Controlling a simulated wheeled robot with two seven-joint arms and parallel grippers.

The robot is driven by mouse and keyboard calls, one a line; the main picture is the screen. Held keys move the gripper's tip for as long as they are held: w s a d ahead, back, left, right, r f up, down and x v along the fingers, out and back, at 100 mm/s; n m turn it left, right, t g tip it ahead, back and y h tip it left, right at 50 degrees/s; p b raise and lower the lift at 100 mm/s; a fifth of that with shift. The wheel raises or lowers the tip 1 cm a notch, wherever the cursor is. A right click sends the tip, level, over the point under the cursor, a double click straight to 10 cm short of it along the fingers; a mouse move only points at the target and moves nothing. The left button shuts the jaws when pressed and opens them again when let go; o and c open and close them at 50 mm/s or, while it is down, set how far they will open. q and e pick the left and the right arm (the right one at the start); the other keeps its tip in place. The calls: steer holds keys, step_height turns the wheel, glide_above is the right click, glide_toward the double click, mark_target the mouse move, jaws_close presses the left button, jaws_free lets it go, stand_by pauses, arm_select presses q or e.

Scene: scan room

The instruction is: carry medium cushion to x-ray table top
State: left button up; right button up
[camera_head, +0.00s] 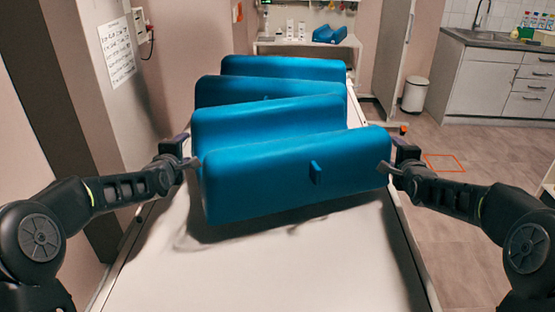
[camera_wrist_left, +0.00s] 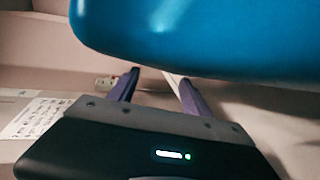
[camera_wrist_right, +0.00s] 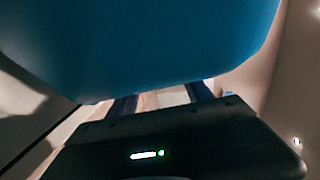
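A long blue cushion (camera_head: 270,180) with a small tab on its front spans the space between my two grippers. It sits tilted, its right end farther away, and a shadow below suggests that it is off the white table top (camera_head: 270,270). My left gripper (camera_head: 188,160) is at its left end and my right gripper (camera_head: 394,166) at its right end. In the left wrist view the gripper (camera_wrist_left: 155,88) has its fingers apart, the cushion (camera_wrist_left: 220,35) just beyond. In the right wrist view the gripper (camera_wrist_right: 162,98) also has fingers apart, partly hidden by the cushion (camera_wrist_right: 140,45).
Several blue cushions are lined up behind, including a middle one (camera_head: 255,120) and the farthest (camera_head: 285,68). A side table (camera_head: 300,44) with small items stands at the back. A white bin (camera_head: 415,95) and sink cabinet (camera_head: 490,80) are at right. The near table top is bare.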

arm_select(q)
steer(key=shift+d+f, duration=0.2)
steer(key=shift+d, duration=0.35)
steer(key=shift+d+f, duration=0.2)
steer(key=shift+d, duration=0.3)
arm_select(e)
steer(key=shift+w+a+f, duration=0.1)
steer(key=shift+a+f, duration=0.2)
steer(key=shift+a, duration=0.6)
arm_select(q)
steer(key=shift+f, duration=0.1)
arm_select(e)
steer(key=shift+f, duration=0.1)
arm_select(q)
step_height(320, 180, down, 4)
steer(key=b, duration=0.4)
steer(key=shift+r, duration=0.2)
arm_select(e)
step_height(320, 180, down, 4)
steer(key=shift+r, duration=0.2)
arm_select(q)
steer(key=shift+a+r, duration=0.15)
steer(key=shift+a, duration=0.7)
steer(key=shift+a+r, duration=0.1)
steer(key=shift+a, duration=0.75)
arm_select(e)
steer(key=shift+d+r, duration=0.15)
steer(key=shift+d, duration=1.5)
